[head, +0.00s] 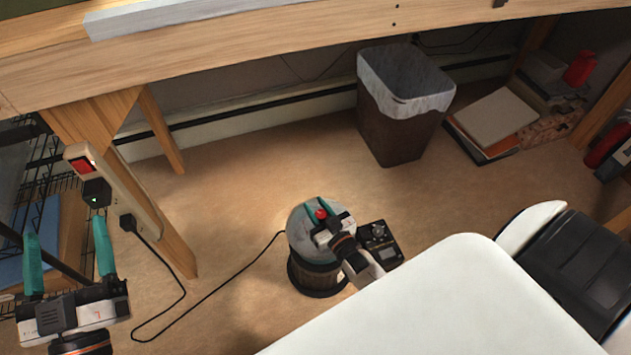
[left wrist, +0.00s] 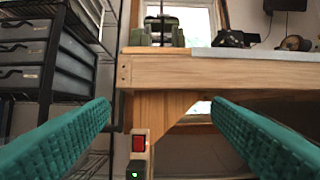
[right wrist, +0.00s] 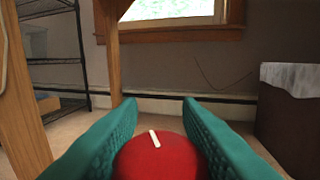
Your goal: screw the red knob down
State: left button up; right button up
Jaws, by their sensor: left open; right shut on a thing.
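The red knob (head: 321,214) sits on top of a round grey-topped device (head: 302,222) with a dark ribbed lower body on the floor. In the right wrist view the knob (right wrist: 158,158) shows large, with a white line mark on its face. My right gripper (head: 331,222) is shut on the knob, a teal finger on each side. The knob's lower part is hidden. My left gripper (head: 68,262) is open and empty at the far left, well away from the knob; its spread teal fingers show in the left wrist view (left wrist: 165,130).
A black cord runs from the device to a power strip (head: 120,200) with a red switch on the wooden table leg. A lined trash bin (head: 400,130) stands behind. A white surface (head: 470,300) fills the lower right. Wire shelving (head: 40,180) is at left.

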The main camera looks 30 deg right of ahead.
pick_arm(q)
jog(key=shift+w+f+g+y, duration=0.3)
jog(key=shift+f+g, duration=0.3)
jog(key=shift+f, duration=0.15)
pick_arm(e)
jog(key=shift+d+m+g+h, duration=0.15)
jog(key=shift+m+g+h, duration=0.15)
jog(key=shift+m+h, duration=1.35)
pick_arm(q)
jog(key=shift+f, duration=0.1)
pick_arm(e)
jog(key=shift+d+h, duration=0.1)
jog(key=shift+h, duration=0.55)
jog(key=o, duration=1)
pick_arm(q)
jog(key=shift+s+a, duration=0.1)
pick_arm(e)
jog(key=shift+s, duration=0.1)
